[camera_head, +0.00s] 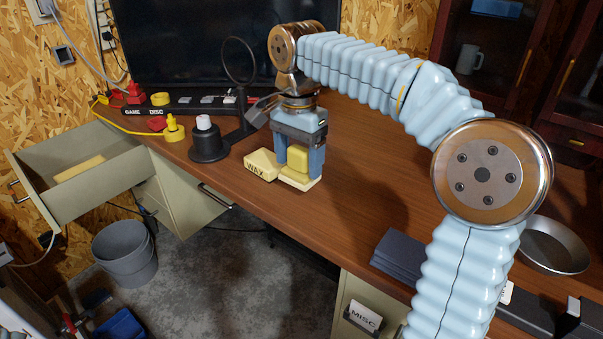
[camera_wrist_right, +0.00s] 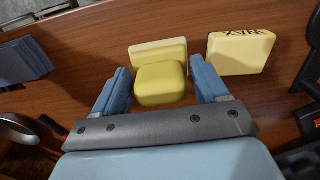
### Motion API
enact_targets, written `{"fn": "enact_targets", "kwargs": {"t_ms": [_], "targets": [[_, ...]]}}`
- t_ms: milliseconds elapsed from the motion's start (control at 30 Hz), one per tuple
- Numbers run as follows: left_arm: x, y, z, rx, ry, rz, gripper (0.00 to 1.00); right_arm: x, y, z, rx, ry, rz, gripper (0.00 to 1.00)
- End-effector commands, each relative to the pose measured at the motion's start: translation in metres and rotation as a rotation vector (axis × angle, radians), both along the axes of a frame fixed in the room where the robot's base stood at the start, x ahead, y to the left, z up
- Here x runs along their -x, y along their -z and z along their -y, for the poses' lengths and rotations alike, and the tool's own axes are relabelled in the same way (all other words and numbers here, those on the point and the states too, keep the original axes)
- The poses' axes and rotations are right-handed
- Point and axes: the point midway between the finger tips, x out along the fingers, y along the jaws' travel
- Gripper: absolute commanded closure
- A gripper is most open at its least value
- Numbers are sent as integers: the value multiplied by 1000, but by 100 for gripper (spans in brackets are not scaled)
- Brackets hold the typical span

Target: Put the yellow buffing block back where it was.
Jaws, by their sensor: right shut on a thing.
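The yellow buffing block (camera_head: 299,159) is a rounded yellow block between the blue fingers of my right gripper (camera_head: 297,163). The gripper points down and is shut on it. In the right wrist view, the block (camera_wrist_right: 161,84) sits between the two fingertips (camera_wrist_right: 161,88). A pale yellow slab (camera_head: 300,183) lies on the bench directly under or just behind the block; I cannot tell whether they touch. It also shows in the wrist view (camera_wrist_right: 158,53). My left gripper is not in view.
A pale yellow block marked WAX (camera_head: 262,165) lies close left of the slab. A black stand with a ring (camera_head: 208,143) is further left. An open drawer (camera_head: 95,187) holds a yellowish block (camera_head: 80,168). Dark grey sheets (camera_head: 398,255) and a metal bowl (camera_head: 553,246) lie right.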

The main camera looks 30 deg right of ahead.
Motion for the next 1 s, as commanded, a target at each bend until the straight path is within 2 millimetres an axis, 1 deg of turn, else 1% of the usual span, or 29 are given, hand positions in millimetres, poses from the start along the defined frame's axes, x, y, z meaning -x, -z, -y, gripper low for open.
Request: {"fn": "enact_targets", "kwargs": {"t_ms": [133,200,300,700,733,867,1000], "targets": [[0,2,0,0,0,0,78,-4,15,11,1,3,-3,50],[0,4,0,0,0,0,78,-3,28,9,1,1,-4,50],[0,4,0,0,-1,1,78,-3,39,9,0,0,-1,50],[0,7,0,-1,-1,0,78,-4,46,8,0,0,0,50],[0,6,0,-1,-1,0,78,-4,44,9,0,0,0,21],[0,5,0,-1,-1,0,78,-4,44,9,0,0,0,2],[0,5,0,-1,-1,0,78,-4,44,8,0,0,0,1]]}}
